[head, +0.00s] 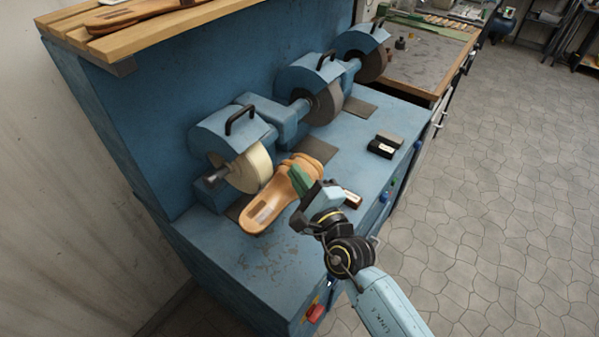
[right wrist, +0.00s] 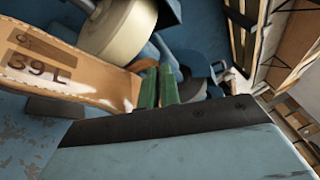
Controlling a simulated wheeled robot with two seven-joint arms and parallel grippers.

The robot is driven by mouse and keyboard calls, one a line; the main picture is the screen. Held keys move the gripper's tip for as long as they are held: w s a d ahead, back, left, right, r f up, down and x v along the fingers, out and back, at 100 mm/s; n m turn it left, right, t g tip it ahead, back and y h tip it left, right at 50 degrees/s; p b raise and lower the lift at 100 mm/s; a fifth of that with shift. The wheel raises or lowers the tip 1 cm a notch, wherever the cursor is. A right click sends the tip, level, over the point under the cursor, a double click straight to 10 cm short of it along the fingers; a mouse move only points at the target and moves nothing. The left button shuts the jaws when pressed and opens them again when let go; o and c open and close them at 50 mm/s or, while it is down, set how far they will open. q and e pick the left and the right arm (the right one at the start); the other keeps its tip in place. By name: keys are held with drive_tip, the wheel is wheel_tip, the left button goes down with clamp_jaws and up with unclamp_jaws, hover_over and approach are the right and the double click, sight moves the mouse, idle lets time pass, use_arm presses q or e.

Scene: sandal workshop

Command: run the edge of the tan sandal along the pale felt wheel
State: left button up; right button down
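The tan sandal (head: 265,212) is off the bench top, tilted, with its sole beside the lower part of the pale felt wheel (head: 250,169). My right gripper (head: 302,180) has green fingers shut on the sandal's side near its straps. In the right wrist view the green fingers (right wrist: 158,89) are close together at the sandal's edge, and the sandal (right wrist: 65,72) shows "39 L" on its surface. The felt wheel (right wrist: 117,28) is just above it there. I cannot tell whether the edge touches the wheel. My left gripper is not in view.
Two darker wheels (head: 325,103) (head: 371,66) stand farther along the blue machine (head: 279,268). A red switch (head: 316,313) is on the front. A wooden shelf (head: 130,39) overhangs at upper left.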

drive_tip(key=shift+s+a, duration=0.15)
drive_tip(key=shift+s, duration=0.2)
idle(0.3)
drive_tip(key=shift+s+a+g+p, duration=0.3)
drive_tip(key=shift+s+a+p, duration=0.2)
drive_tip(key=shift+s+p, duration=0.35)
drive_tip(key=shift+d+f, duration=0.1)
drive_tip(key=shift+f, duration=0.1)
drive_tip(key=shift+w+d+r, duration=0.1)
drive_tip(key=shift+r, duration=0.05)
drive_tip(key=shift+d+r+p, duration=0.1)
drive_tip(key=shift+r+p, duration=0.2)
drive_tip(key=shift+p, duration=0.15)
drive_tip(key=shift+w, duration=0.1)
idle(0.8)
drive_tip(key=shift+a, duration=0.25)
idle(0.5)
